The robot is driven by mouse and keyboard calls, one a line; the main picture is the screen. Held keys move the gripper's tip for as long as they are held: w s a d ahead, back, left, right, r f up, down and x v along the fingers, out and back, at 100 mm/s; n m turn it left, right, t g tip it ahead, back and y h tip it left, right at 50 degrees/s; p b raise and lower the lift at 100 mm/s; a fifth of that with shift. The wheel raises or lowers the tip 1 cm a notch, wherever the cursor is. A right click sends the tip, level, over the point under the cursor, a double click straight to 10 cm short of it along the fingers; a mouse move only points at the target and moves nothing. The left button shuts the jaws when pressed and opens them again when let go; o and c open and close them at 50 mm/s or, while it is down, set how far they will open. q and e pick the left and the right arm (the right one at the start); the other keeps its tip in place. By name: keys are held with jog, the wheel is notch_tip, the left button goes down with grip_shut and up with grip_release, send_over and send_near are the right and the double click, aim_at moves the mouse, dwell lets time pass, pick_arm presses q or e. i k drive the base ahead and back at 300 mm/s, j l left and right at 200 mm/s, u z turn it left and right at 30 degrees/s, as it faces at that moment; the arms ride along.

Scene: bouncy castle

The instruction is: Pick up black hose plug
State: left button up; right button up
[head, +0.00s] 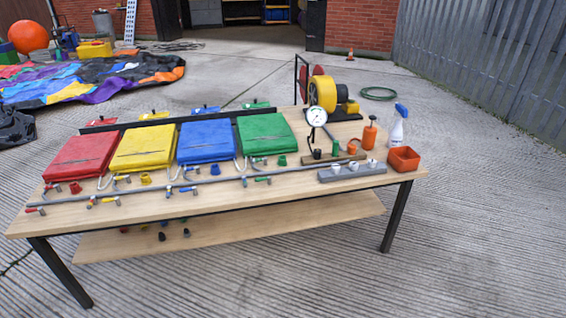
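A small black plug-like piece (317,154) stands on a brown wooden block (345,158) on the table, below a round white gauge (316,117). A green piece (334,147) and an orange piece (351,149) stand to its right. Two more small dark pieces, one (162,236) left of the other (186,232), lie on the lower shelf under the table. They are too small to tell which is a hose plug. Neither of my grippers is in view.
The wooden table (395,187) carries red, yellow, blue and green folded bundles (264,138), a long grey pipe (218,183), an orange bin (403,159), a spray bottle (397,130) and a yellow blower (322,93). The concrete in front (300,275) is clear.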

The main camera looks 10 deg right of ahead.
aim_at(317, 152)
jog(key=u, duration=0.4)
jog(key=l+u, duration=0.35)
jog(key=i+l+u, duration=0.1)
jog(key=l+u, duration=0.6)
jog(key=l, duration=0.4)
jog(key=k+l, duration=0.1)
jog(key=l, duration=0.45)
jog(key=l+u, duration=0.15)
jog(key=l, duration=0.35)
jog(key=k+l, duration=0.15)
jog(key=l, duration=0.35)
